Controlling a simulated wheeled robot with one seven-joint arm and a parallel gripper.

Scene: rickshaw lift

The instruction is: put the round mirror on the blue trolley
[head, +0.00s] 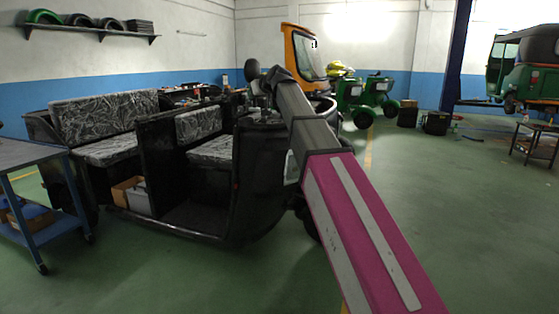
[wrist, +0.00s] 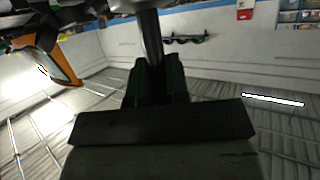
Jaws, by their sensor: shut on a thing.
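The blue trolley (head: 30,236) stands at the left edge of the head view, with a grey top (head: 25,153) whose visible part is bare. My gripper (head: 264,84) is at the far end of my arm, above the black rickshaw body. In the wrist view my gripper (wrist: 156,72) is shut on a dark rod (wrist: 151,38), which looks like the mirror's stem. A dark round shape (head: 251,70) beside my gripper in the head view looks like the round mirror. Its reflecting face does not show, and whether its stem is still attached to the rickshaw cannot be told.
The black rickshaw body (head: 262,180) with patterned seats (head: 105,110) stands between my arm and the trolley. An orange rickshaw cab (head: 302,52) and green vehicles (head: 368,93) are behind. A wall shelf (head: 90,31) holds tyres. Green floor is clear in front.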

